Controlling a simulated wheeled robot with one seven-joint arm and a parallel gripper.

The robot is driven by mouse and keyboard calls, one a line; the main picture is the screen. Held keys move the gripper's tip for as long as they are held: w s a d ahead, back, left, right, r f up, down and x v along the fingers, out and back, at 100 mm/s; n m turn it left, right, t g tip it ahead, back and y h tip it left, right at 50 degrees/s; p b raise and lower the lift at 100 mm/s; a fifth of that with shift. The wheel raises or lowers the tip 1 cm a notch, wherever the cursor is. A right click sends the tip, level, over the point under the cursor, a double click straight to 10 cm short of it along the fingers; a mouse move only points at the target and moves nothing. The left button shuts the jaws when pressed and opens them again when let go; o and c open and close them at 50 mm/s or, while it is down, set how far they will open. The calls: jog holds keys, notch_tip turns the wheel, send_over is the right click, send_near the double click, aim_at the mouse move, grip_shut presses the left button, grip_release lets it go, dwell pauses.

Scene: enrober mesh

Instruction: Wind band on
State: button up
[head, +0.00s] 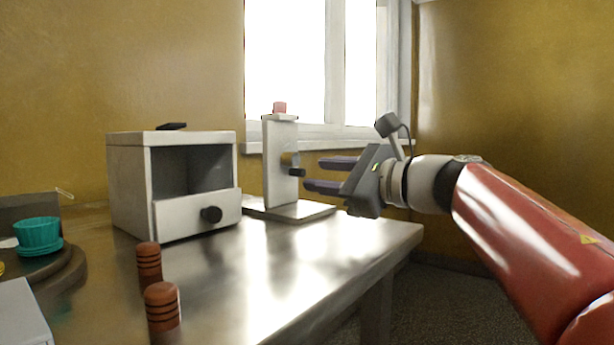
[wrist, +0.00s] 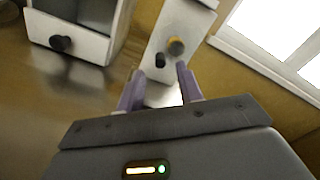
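A white upright stand (head: 281,165) on a flat grey base plate (head: 290,211) stands near the table's far edge. A small dark knob (head: 297,171) sticks out from its right side. The wrist view shows the open gripper (wrist: 158,72) with nothing held between the fingers; the knobs appear just beyond. I cannot make out a band.
A white box (head: 128,185) with a dark-knobbed front panel (head: 197,214) stands left of the stand. Two brown ringed cylinders (head: 149,265) (head: 162,307) stand at the table's front. A teal cup (head: 38,234) is far left. The metal table (head: 270,265) is clear at right; a window is behind.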

aim_at(304, 173)
jog(key=shift+x, duration=2.25)
jog(key=shift+d, duration=0.1)
grip_shut()
